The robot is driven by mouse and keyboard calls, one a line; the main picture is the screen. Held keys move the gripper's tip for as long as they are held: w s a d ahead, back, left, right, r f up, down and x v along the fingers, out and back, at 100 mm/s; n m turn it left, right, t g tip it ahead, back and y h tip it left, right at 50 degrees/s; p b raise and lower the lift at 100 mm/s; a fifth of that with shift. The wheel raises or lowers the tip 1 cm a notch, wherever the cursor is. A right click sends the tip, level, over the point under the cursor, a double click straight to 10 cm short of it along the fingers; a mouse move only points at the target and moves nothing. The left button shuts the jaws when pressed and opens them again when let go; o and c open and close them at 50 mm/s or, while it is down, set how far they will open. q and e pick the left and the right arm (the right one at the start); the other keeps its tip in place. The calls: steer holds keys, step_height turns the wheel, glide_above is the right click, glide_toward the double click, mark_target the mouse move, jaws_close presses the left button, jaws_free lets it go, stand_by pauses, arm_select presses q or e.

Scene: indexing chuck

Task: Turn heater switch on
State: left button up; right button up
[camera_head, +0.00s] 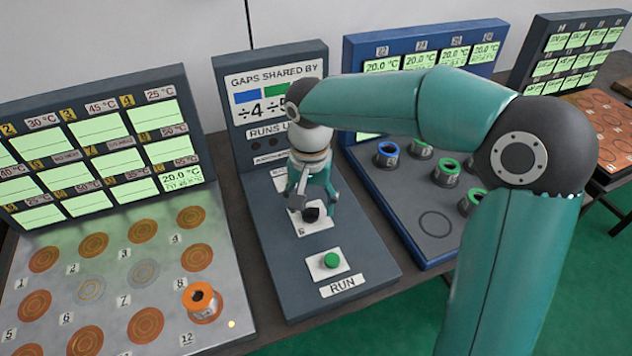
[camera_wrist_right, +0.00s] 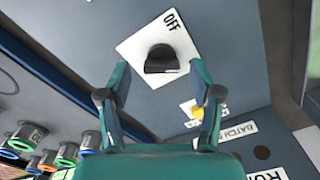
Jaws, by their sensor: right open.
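A black knob (camera_wrist_right: 161,60) sits on a white plate (camera_wrist_right: 140,42) marked OFF in the right wrist view. I take it for the heater switch, but no heater label is readable. In the head view the knob (camera_head: 313,215) shows partly below my right gripper (camera_head: 311,203), on the dark grey centre panel (camera_head: 270,225). My right gripper is open, also in the wrist view (camera_wrist_right: 161,85), with its fingers pointing down toward the knob, one on each side, and nothing held. I cannot tell whether they touch it. My left gripper is not in view.
A green RUN button (camera_head: 331,260) is nearer the front edge. A yellow part (camera_wrist_right: 197,111) and a BATCH label (camera_wrist_right: 238,132) lie beside the knob. An orange-topped container (camera_head: 202,302) stands on the left plate. A blue tray (camera_head: 425,262) with several containers is at right.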

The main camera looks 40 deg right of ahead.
mark_target(312, 207)
step_height(312, 207, up, 11)
steer(key=shift+r, duration=0.2)
steer(key=shift+s, duration=0.1)
stand_by(0.6)
